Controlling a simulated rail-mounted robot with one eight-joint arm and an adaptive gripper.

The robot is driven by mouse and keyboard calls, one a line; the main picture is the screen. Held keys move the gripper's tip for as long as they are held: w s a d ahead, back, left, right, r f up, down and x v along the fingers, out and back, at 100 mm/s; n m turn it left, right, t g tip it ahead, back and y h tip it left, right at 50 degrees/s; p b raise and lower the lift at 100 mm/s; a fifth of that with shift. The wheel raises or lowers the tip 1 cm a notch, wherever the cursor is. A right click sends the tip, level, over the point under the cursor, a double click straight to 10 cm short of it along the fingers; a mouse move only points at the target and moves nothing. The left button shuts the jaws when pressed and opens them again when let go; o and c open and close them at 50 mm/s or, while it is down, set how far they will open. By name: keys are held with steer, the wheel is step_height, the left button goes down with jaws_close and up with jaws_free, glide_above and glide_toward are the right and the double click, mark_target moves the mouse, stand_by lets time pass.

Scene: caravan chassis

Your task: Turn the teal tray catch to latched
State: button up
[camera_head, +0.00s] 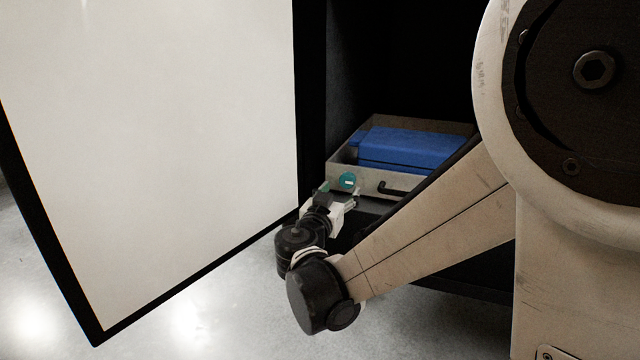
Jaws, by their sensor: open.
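The teal tray catch (348,180) is a round teal knob with a pale mark, on the front face of a grey metal tray (371,184). The mark looks roughly level, but it is too small to read the catch's setting. My gripper (339,191) is open just in front of the catch, with one finger to its left and one to its right. I cannot tell whether the fingers touch it. The tray sits inside a dark compartment and holds a blue box (405,149). My arm hides the tray's lower right part.
A black handle (392,187) is on the tray front, right of the catch. A large white door panel with a black edge (160,150) stands open on the left, close to my gripper. Bare grey floor (210,310) shows below.

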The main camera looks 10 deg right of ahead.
mark_target(346, 182)
steer(key=b+x, duration=0.1)
steer(key=x, duration=0.5)
steer(key=shift+w+d, duration=0.2)
steer(key=shift+w, duration=0.1)
steer(key=c, duration=1.2)
